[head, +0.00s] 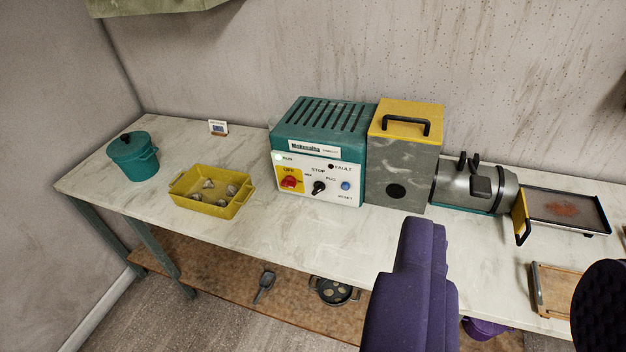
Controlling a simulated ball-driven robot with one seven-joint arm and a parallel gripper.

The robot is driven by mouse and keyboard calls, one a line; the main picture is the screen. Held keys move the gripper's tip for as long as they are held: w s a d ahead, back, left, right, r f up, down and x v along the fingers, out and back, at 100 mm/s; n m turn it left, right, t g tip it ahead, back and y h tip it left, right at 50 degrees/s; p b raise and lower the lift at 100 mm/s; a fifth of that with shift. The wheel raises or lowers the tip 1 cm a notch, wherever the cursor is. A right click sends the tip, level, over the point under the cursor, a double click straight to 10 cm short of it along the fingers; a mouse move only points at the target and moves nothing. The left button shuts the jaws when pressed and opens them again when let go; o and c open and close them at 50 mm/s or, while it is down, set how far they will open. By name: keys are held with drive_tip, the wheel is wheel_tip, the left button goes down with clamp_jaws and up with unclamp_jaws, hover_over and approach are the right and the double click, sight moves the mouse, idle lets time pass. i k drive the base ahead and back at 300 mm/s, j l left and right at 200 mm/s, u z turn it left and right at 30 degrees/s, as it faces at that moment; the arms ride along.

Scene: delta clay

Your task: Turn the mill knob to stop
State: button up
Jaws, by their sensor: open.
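The mill's teal control box (317,145) stands on the bench near the middle of the head view, its white panel facing me. The black knob (318,188) sits below the word STOP, with other setting labels to either side. Its pointer is too small to read surely. A red switch (290,182) on a yellow plate marked OFF is left of it, and a blue reset button (345,186) is right. The RUN lamp (278,157) looks pale and lit; the FAULT lamp (331,166) looks dark. My gripper (510,265) is open and empty in front, right of the knob and apart from it.
A grey box with a yellow lid (404,150) adjoins the control box, then a metal barrel (470,188) and a tray (565,210). Left are a yellow bin (200,205) with grey lumps and a teal pot (132,158). Bench before the knob is clear.

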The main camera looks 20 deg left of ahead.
sight(319, 186)
drive_tip(key=i+j, duration=0.15)
drive_tip(key=i, duration=0.35)
drive_tip(key=i+j, duration=0.2)
drive_tip(key=i, duration=0.3)
drive_tip(key=u, duration=0.05)
